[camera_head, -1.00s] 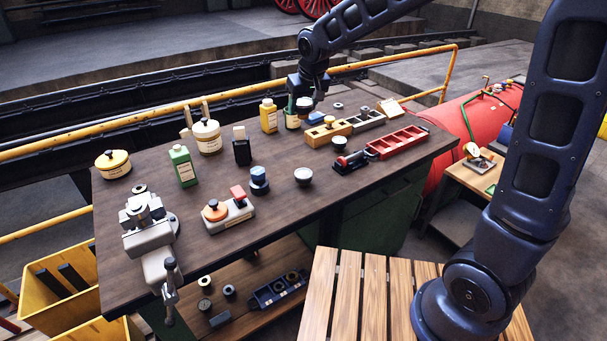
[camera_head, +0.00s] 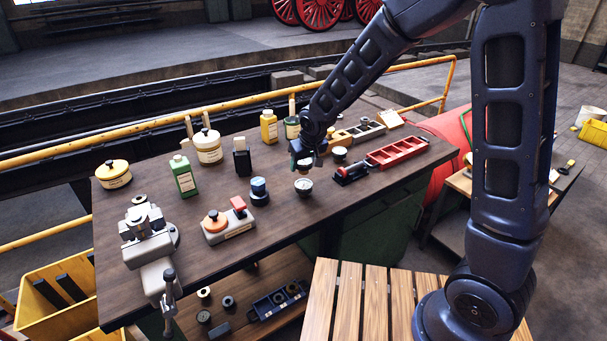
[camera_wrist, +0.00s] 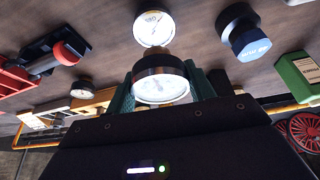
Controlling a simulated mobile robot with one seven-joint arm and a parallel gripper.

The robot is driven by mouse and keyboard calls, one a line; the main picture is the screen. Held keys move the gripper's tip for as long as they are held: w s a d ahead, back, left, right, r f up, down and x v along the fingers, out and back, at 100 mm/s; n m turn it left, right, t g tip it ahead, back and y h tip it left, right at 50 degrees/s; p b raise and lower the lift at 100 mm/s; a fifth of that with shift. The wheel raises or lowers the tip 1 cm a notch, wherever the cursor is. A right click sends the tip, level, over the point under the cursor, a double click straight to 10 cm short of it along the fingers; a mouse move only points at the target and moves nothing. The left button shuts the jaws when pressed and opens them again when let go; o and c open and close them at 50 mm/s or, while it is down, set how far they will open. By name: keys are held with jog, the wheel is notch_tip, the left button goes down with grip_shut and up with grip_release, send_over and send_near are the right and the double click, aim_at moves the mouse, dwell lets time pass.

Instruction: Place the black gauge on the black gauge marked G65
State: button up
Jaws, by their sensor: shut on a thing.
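My gripper (camera_wrist: 162,92) is shut on a black-rimmed gauge with a white dial (camera_wrist: 160,86); the green fingers press its two sides. In the head view my gripper (camera_head: 303,160) is low above the workbench, just above a second round gauge (camera_head: 303,186) with a white dial. That gauge also shows in the wrist view (camera_wrist: 154,28), lying face up on the bench with small lettering that I cannot read surely. The held gauge appears apart from it, though the gap is hard to judge. A third gauge (camera_head: 340,154) stands farther back right, by the wooden block.
A blue-capped dark round part (camera_head: 259,190) stands close on the left. A black tool with a red knob (camera_head: 350,171) and a red tray (camera_head: 398,153) lie on the right. Bottles (camera_head: 183,176) stand behind left. The bench front middle is clear.

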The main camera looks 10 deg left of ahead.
aim_at(304, 174)
jog(key=shift+f, duration=2.2)
jog(key=shift+f, duration=0.15)
jog(key=o, duration=1.1)
jog(key=shift+c, duration=0.2)
jog(key=v, duration=1.2)
jog(key=shift+w, duration=0.1)
